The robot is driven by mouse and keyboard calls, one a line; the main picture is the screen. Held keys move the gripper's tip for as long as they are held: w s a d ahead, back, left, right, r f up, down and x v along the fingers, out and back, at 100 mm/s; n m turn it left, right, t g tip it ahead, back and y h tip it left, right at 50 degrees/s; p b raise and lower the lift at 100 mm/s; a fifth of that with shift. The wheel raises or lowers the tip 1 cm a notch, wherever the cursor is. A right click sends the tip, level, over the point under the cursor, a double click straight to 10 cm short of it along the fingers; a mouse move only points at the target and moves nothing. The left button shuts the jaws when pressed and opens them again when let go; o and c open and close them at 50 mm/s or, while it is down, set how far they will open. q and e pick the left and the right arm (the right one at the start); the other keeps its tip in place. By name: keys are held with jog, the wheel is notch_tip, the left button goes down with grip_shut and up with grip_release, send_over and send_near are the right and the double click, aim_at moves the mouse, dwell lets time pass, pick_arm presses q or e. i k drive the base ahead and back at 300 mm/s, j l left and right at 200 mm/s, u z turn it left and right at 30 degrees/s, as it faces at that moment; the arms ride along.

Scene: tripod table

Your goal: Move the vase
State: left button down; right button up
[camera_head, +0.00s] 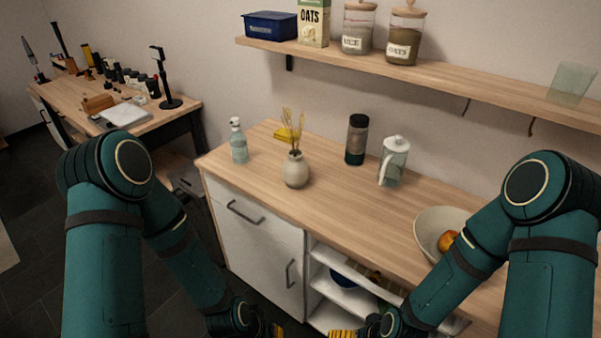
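The vase (295,171) is small, rounded and beige, with dry yellow stalks in it. It stands upright on the wooden counter (340,205), toward the left. My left gripper (277,330) is at the bottom edge of the view, low in front of the cabinet and well below the vase. My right gripper (343,333) is also at the bottom edge, to the right of the left one. Both are apart from the vase. Only small yellow parts of them show, so their opening is not clear.
A spray bottle (238,142) and yellow item (286,134) are near the vase. A dark cylinder (356,140), glass pitcher (393,161) and fruit bowl (430,227) stand farther right. A shelf (440,86) hangs above. The counter in front of the pitcher is clear.

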aim_at(295, 169)
jog(key=j+z, duration=0.1)
jog(key=z, duration=0.7)
jog(key=j+z, duration=0.95)
jog(key=k+j+z, duration=0.15)
jog(key=j, duration=0.25)
jog(key=k+j+z, duration=0.15)
jog(key=j, duration=0.25)
